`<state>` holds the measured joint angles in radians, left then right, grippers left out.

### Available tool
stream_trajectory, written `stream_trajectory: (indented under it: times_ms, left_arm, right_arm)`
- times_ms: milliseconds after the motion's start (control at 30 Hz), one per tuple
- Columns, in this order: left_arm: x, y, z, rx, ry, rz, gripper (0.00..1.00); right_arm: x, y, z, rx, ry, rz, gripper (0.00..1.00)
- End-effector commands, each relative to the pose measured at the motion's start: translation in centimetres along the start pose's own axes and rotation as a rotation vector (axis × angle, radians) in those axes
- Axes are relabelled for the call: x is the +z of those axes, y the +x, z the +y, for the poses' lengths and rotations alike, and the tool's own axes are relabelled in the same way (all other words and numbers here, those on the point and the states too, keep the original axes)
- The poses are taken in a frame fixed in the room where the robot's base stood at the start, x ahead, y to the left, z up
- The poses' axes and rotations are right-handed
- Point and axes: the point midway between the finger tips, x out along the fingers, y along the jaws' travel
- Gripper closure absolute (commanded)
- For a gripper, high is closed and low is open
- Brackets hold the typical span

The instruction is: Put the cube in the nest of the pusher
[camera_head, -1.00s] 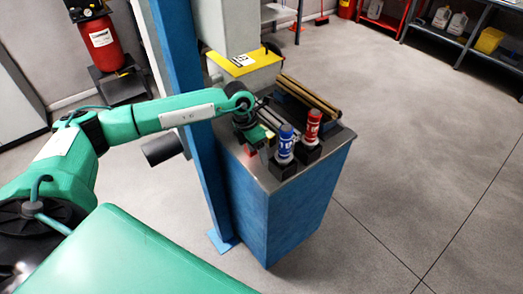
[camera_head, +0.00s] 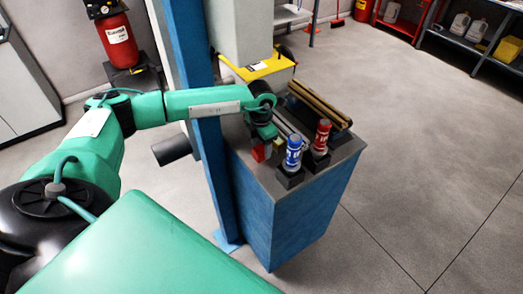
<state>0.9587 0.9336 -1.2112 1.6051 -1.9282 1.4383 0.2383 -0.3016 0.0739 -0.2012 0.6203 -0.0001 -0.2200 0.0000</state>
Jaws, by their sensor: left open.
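A small red block (camera_head: 258,153), which looks like the cube, is at the left edge of the blue cabinet's metal top, partly hidden by my left gripper. My left gripper (camera_head: 271,147) is open, pointing down close to the red block; its fingertips are small and hard to separate, and I cannot tell whether they touch it. Pale parallel rails (camera_head: 290,126) lie just right of the gripper and may belong to the pusher. Its nest cannot be made out. My right gripper is not in view.
A blue bottle (camera_head: 293,153) and a red bottle (camera_head: 321,136) stand in dark holders close to the gripper's right. A brass-coloured rail (camera_head: 320,104) lies behind them. A blue post (camera_head: 187,80) rises at left, by my forearm. A yellow-topped box (camera_head: 258,68) is behind.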

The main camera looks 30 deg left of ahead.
Motion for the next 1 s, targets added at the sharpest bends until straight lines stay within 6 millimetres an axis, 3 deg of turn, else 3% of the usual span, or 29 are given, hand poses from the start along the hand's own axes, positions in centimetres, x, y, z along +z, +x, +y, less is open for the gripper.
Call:
stream_trajectory:
  times_ms: [100,300,567,867,1000]
  left_arm:
    - [0.2,1.2,0.3,0.000,-0.001,0.003,0.38]
    - [0.2,3.6,0.3,-0.001,0.000,0.001,0.38]
    - [0.2,3.9,0.3,0.000,0.000,0.000,0.40]
    - [0.2,3.8,0.3,0.000,0.000,-0.001,0.98]
    - [0.2,3.8,0.3,0.000,0.000,-0.001,0.98]
  right_arm:
    - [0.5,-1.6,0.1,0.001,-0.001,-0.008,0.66]
    - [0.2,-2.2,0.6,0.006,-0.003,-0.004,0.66]
    - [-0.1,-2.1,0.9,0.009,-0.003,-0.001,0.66]
    - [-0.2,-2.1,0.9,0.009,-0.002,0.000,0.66]
    - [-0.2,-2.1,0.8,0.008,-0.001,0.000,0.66]
